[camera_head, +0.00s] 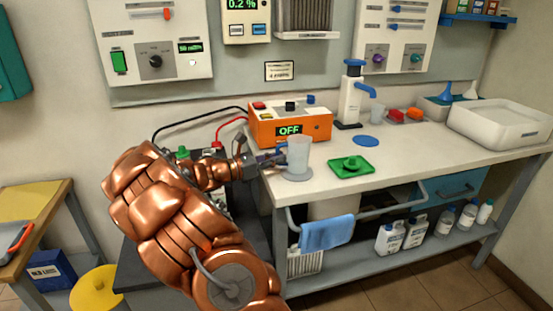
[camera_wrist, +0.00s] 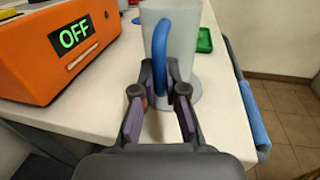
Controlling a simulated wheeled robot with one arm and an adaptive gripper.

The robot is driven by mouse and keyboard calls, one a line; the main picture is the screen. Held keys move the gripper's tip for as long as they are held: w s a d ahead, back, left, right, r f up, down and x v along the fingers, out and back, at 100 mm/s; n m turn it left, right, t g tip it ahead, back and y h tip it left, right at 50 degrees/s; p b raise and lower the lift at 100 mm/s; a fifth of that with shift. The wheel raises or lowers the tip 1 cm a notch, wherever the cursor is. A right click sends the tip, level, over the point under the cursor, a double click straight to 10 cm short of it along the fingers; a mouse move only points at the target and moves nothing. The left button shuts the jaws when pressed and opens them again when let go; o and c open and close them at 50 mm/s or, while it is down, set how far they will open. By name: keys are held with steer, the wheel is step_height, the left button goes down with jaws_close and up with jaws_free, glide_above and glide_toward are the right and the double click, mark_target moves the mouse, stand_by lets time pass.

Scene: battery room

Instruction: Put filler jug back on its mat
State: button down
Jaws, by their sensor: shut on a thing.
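The filler jug (camera_head: 299,152) is a translucent pale cup with a blue handle, upright near the front edge of the white bench. It also shows in the wrist view (camera_wrist: 183,45). My gripper (camera_head: 273,159) is shut on the blue handle (camera_wrist: 160,45) from the left; its fingers (camera_wrist: 160,85) lie on both sides of it. A grey round mat (camera_head: 297,175) lies directly under the jug, and its rim shows at the jug's foot in the wrist view (camera_wrist: 196,91). I cannot tell whether the jug's base touches it.
An orange charger box (camera_head: 290,126) reading OFF stands behind the jug. A green tray (camera_head: 351,166) lies to its right. A white and blue dispenser (camera_head: 351,97) stands at the back, and a white basin (camera_head: 502,124) at the right. A blue cloth (camera_head: 327,233) hangs on the front rail.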

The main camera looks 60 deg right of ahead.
steer(key=shift+f, duration=0.4)
stand_by(0.5)
steer(key=c, duration=1.2)
jaws_free()
steer(key=shift+o, duration=0.2)
steer(key=v, duration=1.2)
